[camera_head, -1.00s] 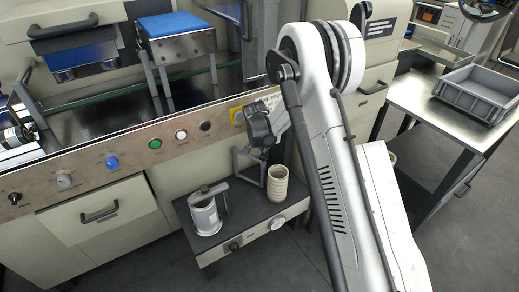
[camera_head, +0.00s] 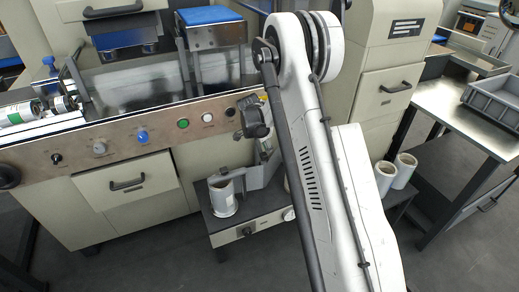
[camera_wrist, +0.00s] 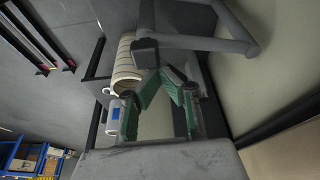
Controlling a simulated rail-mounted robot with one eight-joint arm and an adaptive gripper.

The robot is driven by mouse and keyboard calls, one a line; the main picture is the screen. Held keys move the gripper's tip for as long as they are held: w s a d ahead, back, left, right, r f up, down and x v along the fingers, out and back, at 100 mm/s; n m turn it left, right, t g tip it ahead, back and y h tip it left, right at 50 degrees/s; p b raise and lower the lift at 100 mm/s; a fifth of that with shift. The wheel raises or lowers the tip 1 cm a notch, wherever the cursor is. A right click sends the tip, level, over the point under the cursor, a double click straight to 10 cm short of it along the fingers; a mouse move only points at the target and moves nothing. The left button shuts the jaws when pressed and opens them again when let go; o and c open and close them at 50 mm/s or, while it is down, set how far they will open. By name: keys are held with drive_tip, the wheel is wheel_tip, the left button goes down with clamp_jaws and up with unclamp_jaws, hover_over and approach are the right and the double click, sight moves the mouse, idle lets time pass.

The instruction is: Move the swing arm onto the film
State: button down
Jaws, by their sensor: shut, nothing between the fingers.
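I cannot tell for certain which part is the swing arm. A dark upright bracket (camera_head: 75,72) stands beside white rolls (camera_head: 25,113) at the machine's left; these may be the swing arm and film. In the wrist view, my gripper (camera_wrist: 163,78) is shut and empty, its green-padded fingers meeting at the tips. A grey bar frame (camera_wrist: 200,42) crosses just beyond the fingertips; contact cannot be judged.
A beige ribbed cylinder (camera_wrist: 126,62) is close to my fingers. Two white rolls (camera_head: 385,176) stand right of my arm. A steel table (camera_head: 455,115) with a grey tray (camera_head: 495,102) is at right.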

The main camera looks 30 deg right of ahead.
drive_tip(key=shift+a, duration=0.25)
drive_tip(key=shift+a, duration=0.15)
idle(0.3)
drive_tip(key=p+v, duration=0.3)
drive_tip(key=v, duration=0.6)
drive_tip(key=shift+w+p, duration=0.15)
drive_tip(key=shift+p, duration=0.25)
drive_tip(key=shift+r, duration=0.45)
